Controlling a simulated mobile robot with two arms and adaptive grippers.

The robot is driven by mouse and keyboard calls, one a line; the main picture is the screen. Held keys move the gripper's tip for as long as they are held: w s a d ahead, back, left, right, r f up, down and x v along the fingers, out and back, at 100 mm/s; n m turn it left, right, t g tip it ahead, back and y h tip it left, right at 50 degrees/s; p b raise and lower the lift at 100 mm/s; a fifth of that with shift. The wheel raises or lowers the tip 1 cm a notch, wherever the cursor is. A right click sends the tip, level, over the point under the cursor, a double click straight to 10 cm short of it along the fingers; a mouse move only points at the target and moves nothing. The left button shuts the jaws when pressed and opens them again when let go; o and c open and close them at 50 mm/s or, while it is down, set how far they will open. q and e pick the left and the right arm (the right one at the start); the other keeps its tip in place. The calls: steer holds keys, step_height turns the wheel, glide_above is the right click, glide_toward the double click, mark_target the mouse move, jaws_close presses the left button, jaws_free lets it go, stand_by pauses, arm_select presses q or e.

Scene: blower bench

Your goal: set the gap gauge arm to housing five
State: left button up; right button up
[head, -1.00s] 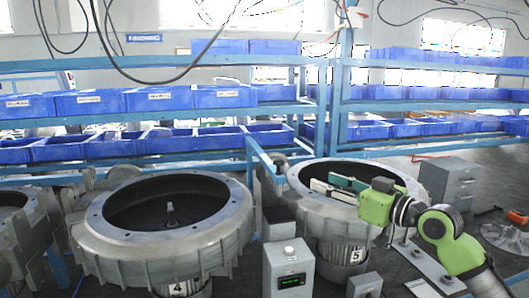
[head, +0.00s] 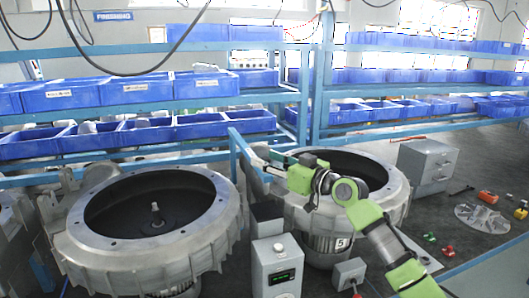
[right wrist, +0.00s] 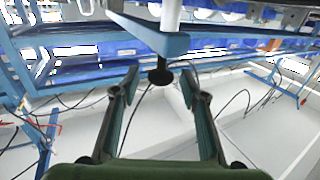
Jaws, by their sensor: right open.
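The gauge arm appears to be the blue bar (head: 240,146) between the two big round housings in the head view. In the right wrist view a blue bar (right wrist: 150,36) carries a white post (right wrist: 171,14) and a black knob (right wrist: 161,76) below it. My right gripper (head: 262,158) is open, with its fingers pointing left at the bar's near end. In the right wrist view my right gripper (right wrist: 160,87) has the knob between its fingertips, with a gap on both sides. Housing five (head: 391,196), with its number plate (head: 341,243), is partly behind my right arm. My left gripper is out of view.
Another round housing (head: 207,224) stands at left. A grey control box (head: 277,268) with a green display stands in front, between the housings. A grey cabinet (head: 428,163) is behind right. Blue-bin shelves (head: 150,108) line the back.

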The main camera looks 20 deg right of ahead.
steer(key=shift+w+a+r, duration=0.1)
steer(key=shift+w+a, duration=0.1)
steer(key=shift+w, duration=0.1)
steer(key=shift+w+a, duration=0.1)
steer(key=shift+w, duration=0.25)
steer(key=shift+c, duration=0.3)
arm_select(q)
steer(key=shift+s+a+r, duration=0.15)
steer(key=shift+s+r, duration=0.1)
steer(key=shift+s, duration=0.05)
arm_select(e)
jaws_close()
